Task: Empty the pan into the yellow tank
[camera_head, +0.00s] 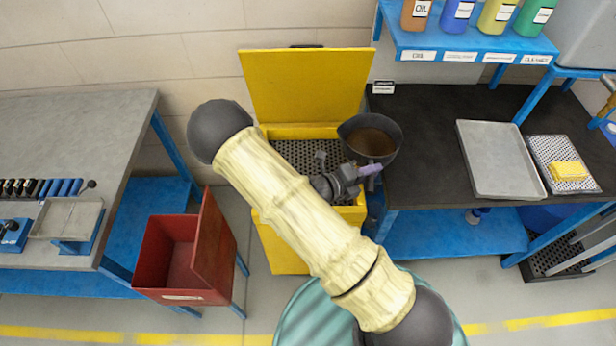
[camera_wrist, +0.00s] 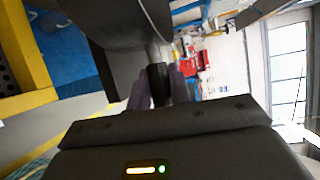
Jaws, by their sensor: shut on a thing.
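The dark grey pan (camera_head: 398,150) holds brown liquid (camera_head: 372,141) and hangs above the right edge of the yellow tank, beside the black bench. Its liquid appears contained; I cannot tell its exact tilt. The yellow tank (camera_head: 277,247) has its lid (camera_head: 305,88) raised against the wall and a dark perforated grate (camera_head: 300,156) across its opening. My gripper (camera_head: 371,170), with purple fingertips, is shut on the pan's handle. In the wrist view the fingers (camera_wrist: 158,90) clasp the dark handle, and the pan's underside (camera_wrist: 120,28) shows beyond. My arm hides part of the tank.
A red bin (camera_head: 165,262) with a raised lid stands left of the tank. The black bench (camera_head: 425,185) on the right carries a grey tray (camera_head: 497,160), a yellow sponge-like block (camera_head: 568,171) and a bottle shelf (camera_head: 470,45). A grey workbench (camera_head: 75,130) is at left.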

